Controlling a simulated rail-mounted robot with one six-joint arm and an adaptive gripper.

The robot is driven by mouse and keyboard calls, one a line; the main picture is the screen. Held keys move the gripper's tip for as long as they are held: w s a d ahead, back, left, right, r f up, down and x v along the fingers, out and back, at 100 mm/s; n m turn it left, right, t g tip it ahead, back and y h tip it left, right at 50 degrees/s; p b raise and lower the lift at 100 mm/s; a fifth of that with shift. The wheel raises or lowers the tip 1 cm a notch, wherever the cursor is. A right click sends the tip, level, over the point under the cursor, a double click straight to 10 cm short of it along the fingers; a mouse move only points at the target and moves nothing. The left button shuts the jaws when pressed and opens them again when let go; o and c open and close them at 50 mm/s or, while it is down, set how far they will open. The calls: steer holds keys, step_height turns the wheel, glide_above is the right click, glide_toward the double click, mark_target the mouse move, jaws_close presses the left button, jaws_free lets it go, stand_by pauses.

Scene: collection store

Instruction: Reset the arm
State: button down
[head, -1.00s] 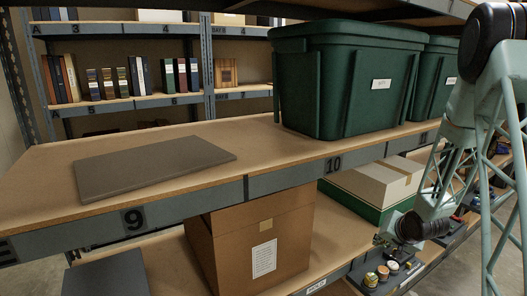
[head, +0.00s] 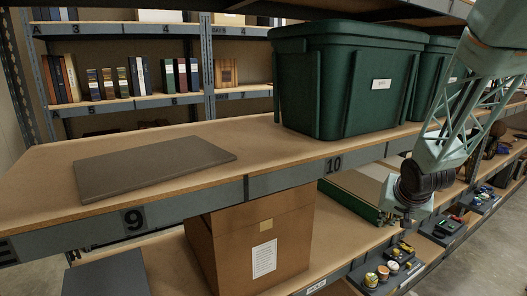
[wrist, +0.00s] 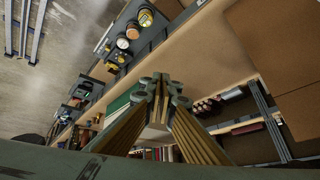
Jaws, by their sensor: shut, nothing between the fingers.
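My gripper (head: 396,217) hangs at the end of my pale green lattice arm, at the right in the head view. It is beside the front edge of the shelving, below the level of the shelf marked 10 and above the lower shelf's front. In the wrist view its fingers (wrist: 161,88) come together at their tips. They are shut with nothing between them. It is small in the head view, and my wrist partly hides the white and green box behind it.
A green tote (head: 350,85) and a grey board (head: 153,166) rest on the middle shelf (head: 265,140). A cardboard box (head: 250,250) stands below. Dark trays (head: 375,288) with small items line the lower front edge. The aisle floor (head: 485,265) at right is clear.

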steer(key=s+a+r+n+g, duration=0.1)
steer(key=s+a+r, duration=0.45)
steer(key=s, duration=0.45)
steer(key=s+a+r+n+g, duration=0.1)
steer(key=s+a+r, duration=0.3)
steer(key=s+r, duration=0.5)
steer(key=s+a+r+n, duration=0.1)
steer(key=s+a+r, duration=0.3)
steer(key=s, duration=0.8)
steer(key=s+a+n, duration=0.1)
steer(key=s+a, duration=0.1)
steer(key=s, duration=0.6)
steer(key=s+a+r+n+g+y, duration=0.1)
steer(key=s+a, duration=0.2)
steer(key=s, duration=0.5)
steer(key=shift+s+a+y, duration=0.15)
steer(key=shift+a+y, duration=0.15)
steer(key=shift+a, duration=0.05)
steer(key=shift+r, duration=0.1)
